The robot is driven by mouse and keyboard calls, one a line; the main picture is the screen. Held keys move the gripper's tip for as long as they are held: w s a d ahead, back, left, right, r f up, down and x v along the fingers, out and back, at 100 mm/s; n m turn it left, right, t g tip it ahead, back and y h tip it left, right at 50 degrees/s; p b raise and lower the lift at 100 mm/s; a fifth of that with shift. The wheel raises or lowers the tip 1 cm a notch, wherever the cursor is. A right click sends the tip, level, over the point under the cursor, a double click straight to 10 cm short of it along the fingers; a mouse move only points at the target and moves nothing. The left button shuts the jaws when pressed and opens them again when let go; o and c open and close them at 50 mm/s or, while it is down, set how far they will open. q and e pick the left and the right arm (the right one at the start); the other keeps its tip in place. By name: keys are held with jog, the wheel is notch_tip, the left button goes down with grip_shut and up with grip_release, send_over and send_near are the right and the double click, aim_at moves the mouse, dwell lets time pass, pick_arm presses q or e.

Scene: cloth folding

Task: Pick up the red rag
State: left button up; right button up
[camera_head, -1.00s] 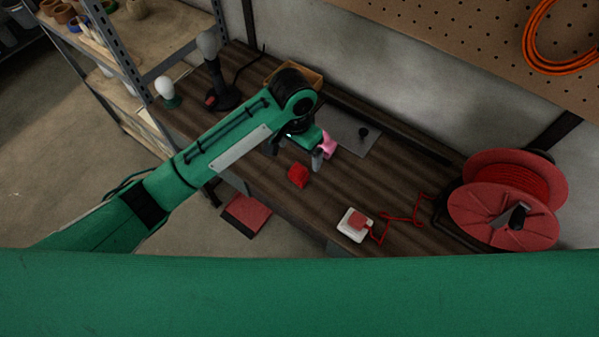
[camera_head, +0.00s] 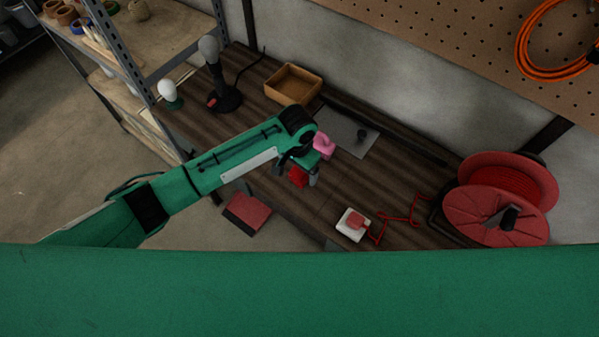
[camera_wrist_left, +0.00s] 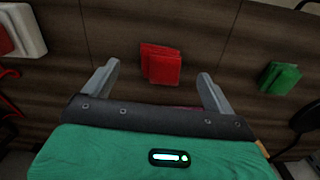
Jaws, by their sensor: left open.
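The red rag (camera_head: 298,178) lies folded on the dark wooden bench, partly hidden by my left gripper (camera_head: 297,173) in the head view. In the left wrist view the red rag (camera_wrist_left: 161,64) lies ahead, roughly centred between the two spread grey fingers of my left gripper (camera_wrist_left: 158,76). The fingers are open and nothing is held between them. A folded green rag (camera_wrist_left: 279,77) lies to the right in the wrist view; my arm seems to hide it in the head view. My right gripper is not in view.
A white block with a red top (camera_head: 353,223) and red cord lie right of the rag. A red cable reel (camera_head: 497,203) stands farther right. A wooden tray (camera_head: 292,85), grey plate (camera_head: 345,133) and dark lamp (camera_head: 221,85) are toward the back.

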aim_at(298, 175)
pick_arm(q)
jog(key=shift+w+f+p, duration=0.1)
jog(key=shift+f+p, duration=0.3)
jog(key=shift+f, duration=1.2)
jog(key=c, duration=1.1)
jog(key=shift+o, duration=0.2)
jog(key=shift+r, duration=0.1)
